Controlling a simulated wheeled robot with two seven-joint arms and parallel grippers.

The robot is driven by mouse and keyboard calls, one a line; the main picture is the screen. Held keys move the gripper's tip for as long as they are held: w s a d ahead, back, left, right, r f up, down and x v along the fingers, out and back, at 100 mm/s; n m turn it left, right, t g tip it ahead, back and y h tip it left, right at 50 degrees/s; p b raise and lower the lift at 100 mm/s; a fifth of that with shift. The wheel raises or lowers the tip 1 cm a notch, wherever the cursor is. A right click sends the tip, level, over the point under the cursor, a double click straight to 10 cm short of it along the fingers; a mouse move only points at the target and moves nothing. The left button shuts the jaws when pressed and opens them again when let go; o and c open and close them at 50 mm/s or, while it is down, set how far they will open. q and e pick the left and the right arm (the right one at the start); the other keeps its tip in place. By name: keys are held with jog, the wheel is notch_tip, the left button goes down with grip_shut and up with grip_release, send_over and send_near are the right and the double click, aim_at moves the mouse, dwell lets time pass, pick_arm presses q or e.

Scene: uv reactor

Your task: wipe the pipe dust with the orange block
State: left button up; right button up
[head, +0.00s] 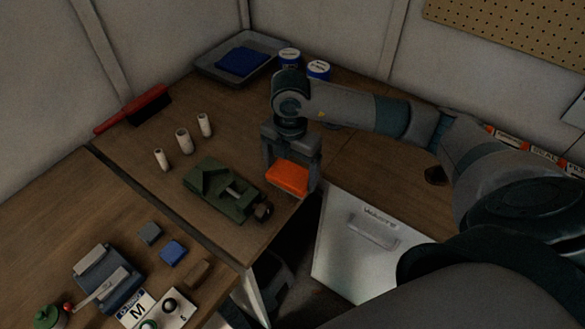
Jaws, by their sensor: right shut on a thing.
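The orange block (288,179) is held between the fingers of my right gripper (290,172), which is shut on it. It is above the wooden bench near its front edge, just right of a green vise (222,190). Several pale cylinders, maybe pipe pieces, stand on the bench behind the vise; one is the middle cylinder (184,141). Dust on a pipe cannot be made out. My left gripper is not in view.
A red-handled brush (133,108) lies at the back left. A grey tray (205,66) with a blue cloth and two blue-white cans (318,69) stand at the back. Small blocks, including a blue one (172,252), lie front left. A white panel (345,270) is below right.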

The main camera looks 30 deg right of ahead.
aim_at(281, 193)
jog(key=shift+a, duration=0.1)
jog(key=shift+s+a+f, duration=0.1)
jog(key=shift+s+a, duration=0.25)
jog(key=shift+a, duration=0.45)
jog(key=shift+s+a, duration=0.3)
jog(key=shift+a, duration=0.45)
jog(key=shift+s+a+f, duration=0.15)
jog(key=shift+s+a, duration=0.05)
jog(key=shift+c, duration=0.4)
jog(key=shift+a, duration=0.15)
jog(key=shift+c, duration=0.4)
jog(key=shift+w+d, duration=0.35)
jog(key=shift+d, duration=0.35)
jog(key=shift+w+d+b, duration=0.25)
jog(key=shift+d+b, duration=0.05)
jog(key=shift+d, duration=0.35)
jog(key=shift+w+d+b, duration=0.25)
jog(key=shift+d+b, duration=0.05)
jog(key=shift+d, duration=0.3)
jog(key=shift+d, duration=0.2)
